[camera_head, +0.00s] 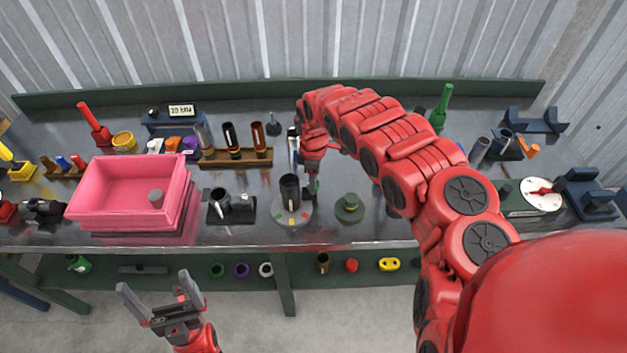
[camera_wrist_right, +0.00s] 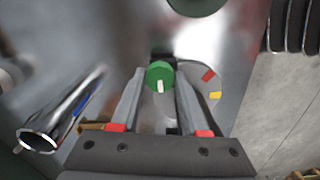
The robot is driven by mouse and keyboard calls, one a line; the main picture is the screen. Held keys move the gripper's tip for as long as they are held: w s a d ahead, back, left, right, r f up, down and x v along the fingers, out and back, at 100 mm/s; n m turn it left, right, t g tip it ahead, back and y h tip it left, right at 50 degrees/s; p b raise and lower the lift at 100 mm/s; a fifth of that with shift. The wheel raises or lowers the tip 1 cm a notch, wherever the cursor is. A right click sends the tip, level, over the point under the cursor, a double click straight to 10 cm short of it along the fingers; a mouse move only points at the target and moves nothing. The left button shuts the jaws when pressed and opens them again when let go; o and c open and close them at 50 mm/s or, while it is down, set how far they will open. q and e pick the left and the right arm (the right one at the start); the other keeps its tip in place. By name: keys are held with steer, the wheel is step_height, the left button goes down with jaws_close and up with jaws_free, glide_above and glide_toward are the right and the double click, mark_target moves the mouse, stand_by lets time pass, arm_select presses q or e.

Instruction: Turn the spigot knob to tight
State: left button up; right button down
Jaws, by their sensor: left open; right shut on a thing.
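The green spigot knob (camera_wrist_right: 158,72) with a white pointer mark shows in the right wrist view, between my right gripper's (camera_wrist_right: 161,78) fingertips. The fingers are shut on it, and the pointer faces the bottom of that picture. In the head view my right gripper (camera_head: 313,187) reaches down just right of a dark upright cylinder (camera_head: 290,188); the knob is mostly hidden there. The cylinder stands on a grey disc (camera_head: 281,213) with coloured marks; red and yellow marks show on the disc (camera_wrist_right: 203,95) in the wrist view. My left gripper (camera_head: 153,290) is open and empty, in front of the bench.
A pink bin (camera_head: 90,190) stands at the left of the metal bench. A dark block with a pipe (camera_head: 230,207) is left of the disc, and a green round piece (camera_head: 349,207) is right. A wooden rack (camera_head: 235,158) of tubes is behind. A white dial (camera_head: 541,194) is far right.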

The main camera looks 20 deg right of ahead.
steer(key=shift+r, duration=0.1)
steer(key=shift+c, duration=2)
jaws_free()
steer(key=shift+r, duration=0.35)
step_height(320, 180, up, 17)
steer(key=b, duration=0.2)
steer(key=shift+f, duration=0.2)
